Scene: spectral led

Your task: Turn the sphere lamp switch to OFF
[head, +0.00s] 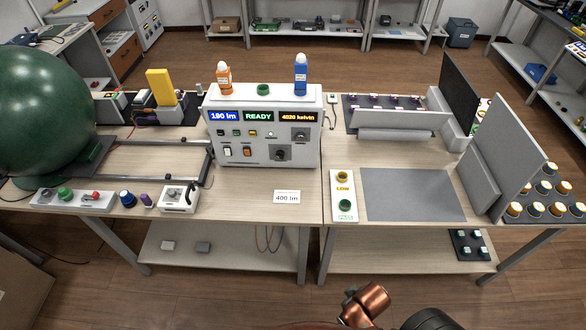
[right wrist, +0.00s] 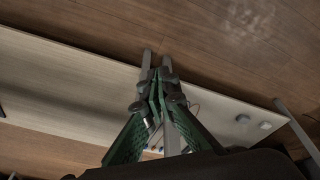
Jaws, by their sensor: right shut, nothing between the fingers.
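The large dark green sphere (head: 45,110) stands at the left end of the bench. In front of its rails, a small white box (head: 178,198) carries a dark switch lever or knob; its setting is too small to read. The white control unit (head: 262,125) stands behind it, with displays reading 190 lm, READY and 4020 kelvin, and with buttons, rockers and dark rotary knobs. I cannot tell from the labels which control is the sphere lamp switch. My right gripper (right wrist: 156,60) is shut and empty in the right wrist view, over the floor and bench area. My left gripper is out of view.
A grey strip with buttons (head: 72,200) and a blue knob (head: 128,199) lie left of the white box. A 400 lm card (head: 287,197) lies right of it. The right bench has a grey mat (head: 412,194) and upright panels.

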